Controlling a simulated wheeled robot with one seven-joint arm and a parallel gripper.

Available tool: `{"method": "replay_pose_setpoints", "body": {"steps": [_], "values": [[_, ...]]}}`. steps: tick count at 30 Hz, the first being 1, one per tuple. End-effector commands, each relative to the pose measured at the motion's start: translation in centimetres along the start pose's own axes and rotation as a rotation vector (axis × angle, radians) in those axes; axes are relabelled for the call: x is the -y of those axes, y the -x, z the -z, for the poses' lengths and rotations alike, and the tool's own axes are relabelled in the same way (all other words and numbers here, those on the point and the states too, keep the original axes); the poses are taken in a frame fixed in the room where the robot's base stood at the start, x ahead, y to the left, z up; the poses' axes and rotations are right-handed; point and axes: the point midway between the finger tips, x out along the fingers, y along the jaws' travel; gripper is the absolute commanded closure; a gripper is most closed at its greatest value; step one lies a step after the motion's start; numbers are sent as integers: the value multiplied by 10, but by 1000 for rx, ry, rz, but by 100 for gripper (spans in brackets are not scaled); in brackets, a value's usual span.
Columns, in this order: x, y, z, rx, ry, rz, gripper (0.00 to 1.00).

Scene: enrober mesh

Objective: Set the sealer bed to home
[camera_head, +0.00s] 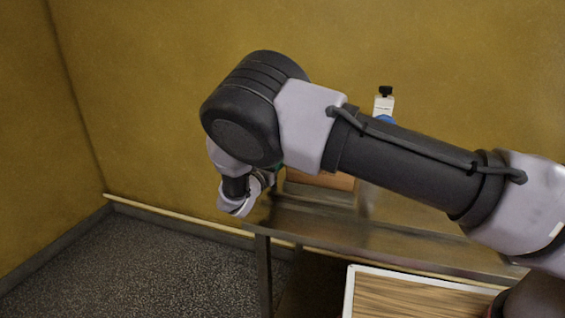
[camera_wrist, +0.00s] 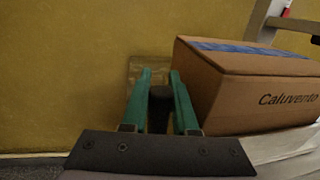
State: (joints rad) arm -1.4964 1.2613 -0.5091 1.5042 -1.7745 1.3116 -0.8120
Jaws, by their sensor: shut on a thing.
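My gripper (camera_wrist: 160,76) shows in the wrist view as two green fingers on either side of a black knob or handle (camera_wrist: 160,108), and is shut on it. What the handle joins to is hidden below the fingers. A pale flat surface (camera_wrist: 292,146), perhaps the sealer bed, lies under a cardboard box (camera_wrist: 255,100) marked "Caluvento" with blue tape on top. The box is just right of the fingers. In the head view, my arm hides most of the gripper and the handle; the box (camera_head: 322,181) shows partly below the arm.
A metal table (camera_head: 420,243) stands against the yellow wall. A white fixture with a black top (camera_head: 383,103) rises behind my arm. A white-rimmed, wood-coloured panel (camera_head: 349,300) is at the lower front. Dark speckled floor (camera_head: 150,265) is clear on the left.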

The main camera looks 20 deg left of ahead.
Motion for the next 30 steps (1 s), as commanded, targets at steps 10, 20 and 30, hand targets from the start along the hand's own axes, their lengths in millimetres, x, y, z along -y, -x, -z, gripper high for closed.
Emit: {"method": "replay_pose_setpoints", "body": {"steps": [10,20,30], "values": [[-6,2,-1,-2,0,-14,100],[-4,2,-1,-1,-1,-10,60],[-4,4,-1,-1,0,-8,60]]}}
